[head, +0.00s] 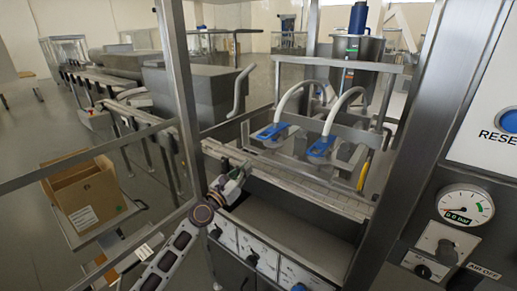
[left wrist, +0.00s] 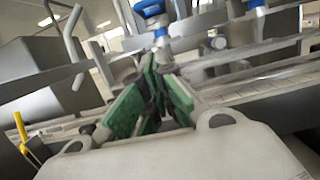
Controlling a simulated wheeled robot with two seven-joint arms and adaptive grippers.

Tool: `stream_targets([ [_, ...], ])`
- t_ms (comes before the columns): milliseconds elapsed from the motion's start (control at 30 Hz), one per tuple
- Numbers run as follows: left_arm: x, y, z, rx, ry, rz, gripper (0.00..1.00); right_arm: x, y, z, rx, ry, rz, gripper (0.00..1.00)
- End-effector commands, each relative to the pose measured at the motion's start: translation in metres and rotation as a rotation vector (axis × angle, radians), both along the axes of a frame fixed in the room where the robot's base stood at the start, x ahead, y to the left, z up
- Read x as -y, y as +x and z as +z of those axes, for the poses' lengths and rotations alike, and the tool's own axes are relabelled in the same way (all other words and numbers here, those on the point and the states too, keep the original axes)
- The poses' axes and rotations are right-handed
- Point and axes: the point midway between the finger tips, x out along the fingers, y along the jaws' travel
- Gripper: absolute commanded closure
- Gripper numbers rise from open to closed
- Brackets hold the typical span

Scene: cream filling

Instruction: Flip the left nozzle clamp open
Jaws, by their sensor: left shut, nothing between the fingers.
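Two nozzle clamps with blue levers sit on the filling machine behind the conveyor rail. The left nozzle clamp (head: 270,131) and the right nozzle clamp (head: 321,147) each have a curved white hose above. The left clamp's blue lever seems to lie flat on the nozzle. My left gripper (head: 236,178) is in front of the rail, below and left of the left clamp, and apart from it. In the left wrist view my left gripper (left wrist: 152,72) has its green-padded fingers together and empty. A blue clamp part (left wrist: 150,8) shows just beyond the fingertips there. My right gripper is out of view.
A conveyor rail (head: 290,187) runs between my left gripper and the nozzles. A steel frame post (head: 180,90) stands left. A grey bin with a curved handle (head: 240,92) is behind it. A cardboard box (head: 90,200) is at lower left. A pressure gauge (head: 465,206) is at right.

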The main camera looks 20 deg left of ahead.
Motion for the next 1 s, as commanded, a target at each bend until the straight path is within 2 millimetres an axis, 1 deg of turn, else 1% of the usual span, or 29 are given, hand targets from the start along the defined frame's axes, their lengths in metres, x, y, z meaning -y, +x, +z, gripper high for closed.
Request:
stream_targets([
  [300,0.000,0.000,0.000,0.001,0.002,-0.001,1.00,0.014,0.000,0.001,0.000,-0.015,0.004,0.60],
  [433,0.001,0.002,0.001,0.001,0.002,-0.001,1.00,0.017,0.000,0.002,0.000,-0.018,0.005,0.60],
  [667,0.005,0.013,0.003,0.001,0.002,-0.001,1.00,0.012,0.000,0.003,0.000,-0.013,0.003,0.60],
  [1000,0.014,0.037,0.009,0.002,0.002,-0.001,1.00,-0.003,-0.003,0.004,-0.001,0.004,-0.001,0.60],
])
